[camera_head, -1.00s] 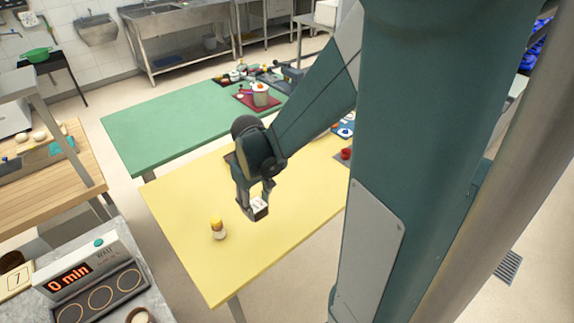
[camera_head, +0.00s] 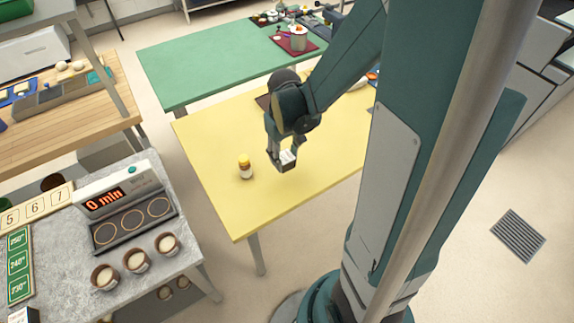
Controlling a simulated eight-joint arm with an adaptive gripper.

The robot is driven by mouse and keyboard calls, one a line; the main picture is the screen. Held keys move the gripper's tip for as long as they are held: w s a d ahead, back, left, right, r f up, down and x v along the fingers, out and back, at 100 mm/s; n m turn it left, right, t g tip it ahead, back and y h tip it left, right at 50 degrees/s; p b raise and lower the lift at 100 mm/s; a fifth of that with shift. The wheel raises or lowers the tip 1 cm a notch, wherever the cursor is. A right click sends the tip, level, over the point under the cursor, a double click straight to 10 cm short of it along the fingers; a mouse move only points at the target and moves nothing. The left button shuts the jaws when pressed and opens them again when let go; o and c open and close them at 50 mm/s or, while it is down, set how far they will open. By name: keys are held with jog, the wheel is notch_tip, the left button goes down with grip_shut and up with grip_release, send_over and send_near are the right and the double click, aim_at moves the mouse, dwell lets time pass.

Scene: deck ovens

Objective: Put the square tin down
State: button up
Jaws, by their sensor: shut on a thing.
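The square tin (camera_head: 287,161) is small and dark-sided with a white top or label. My gripper (camera_head: 281,154) is shut on it, over the middle of the yellow table (camera_head: 215,200). The fingers reach down to the tin from the wrist. I cannot tell whether the tin touches the tabletop or hangs just above it. My wrist and forearm hide part of the table behind.
A green table (camera_head: 200,70) with a red tray (camera_head: 297,43) and pot lies behind. A grey counter (camera_head: 130,190) with a timer showing "0 min" (camera_head: 118,195) and several cups stands at left. Bare yellow tabletop lies in front.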

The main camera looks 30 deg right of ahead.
aim_at(285, 157)
jog(key=shift+f, duration=0.9)
jog(key=shift+f+b, duration=0.5)
jog(key=shift+f, duration=1.55)
jog(key=shift+f, duration=0.15)
jog(key=o, duration=1)
jog(key=shift+r+p, duration=1.05)
jog(key=shift+r, duration=5.1)
